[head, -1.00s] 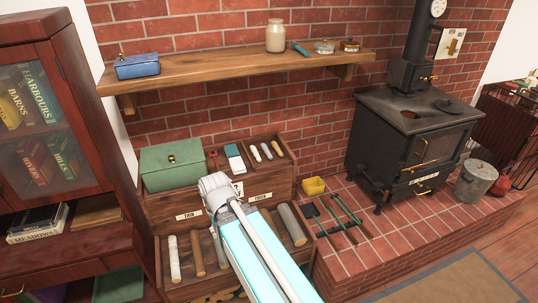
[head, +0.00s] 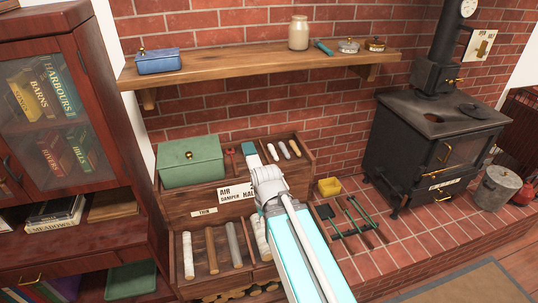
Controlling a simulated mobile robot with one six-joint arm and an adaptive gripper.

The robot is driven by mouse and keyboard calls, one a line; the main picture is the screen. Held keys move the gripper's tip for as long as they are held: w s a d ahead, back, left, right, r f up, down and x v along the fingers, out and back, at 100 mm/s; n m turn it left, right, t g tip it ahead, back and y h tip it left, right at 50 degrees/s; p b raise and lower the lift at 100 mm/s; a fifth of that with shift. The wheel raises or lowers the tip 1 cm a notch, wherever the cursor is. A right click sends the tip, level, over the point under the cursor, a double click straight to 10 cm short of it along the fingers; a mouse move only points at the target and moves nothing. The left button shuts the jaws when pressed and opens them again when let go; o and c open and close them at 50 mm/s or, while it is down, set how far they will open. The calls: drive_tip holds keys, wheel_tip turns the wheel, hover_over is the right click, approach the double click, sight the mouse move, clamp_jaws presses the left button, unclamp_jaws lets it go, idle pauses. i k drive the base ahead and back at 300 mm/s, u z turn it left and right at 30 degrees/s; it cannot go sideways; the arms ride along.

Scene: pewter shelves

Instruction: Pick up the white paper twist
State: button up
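Several small, thin twists or sticks lie in the top compartment of the wooden unit in the head view. The leftmost, pale one looks like the white paper twist (head: 271,151); it is too small to be certain. A greyish one (head: 283,150) and a browner one (head: 295,148) lie to its right. My gripper (head: 266,182) is in front of the unit, just below and in front of the pale twist in the picture, apart from it as far as I can see. Its fingers are too small and turned away to tell whether they are open.
A teal and white box (head: 250,150) lies left of the twists, and a green box (head: 192,162) further left. A yellow block (head: 329,186) and black stove (head: 435,140) are right; a wooden shelf (head: 260,66) hangs above.

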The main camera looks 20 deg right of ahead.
sight(271, 147)
drive_tip(key=z, duration=0.1)
drive_tip(key=i, duration=1)
drive_tip(key=u, duration=0.05)
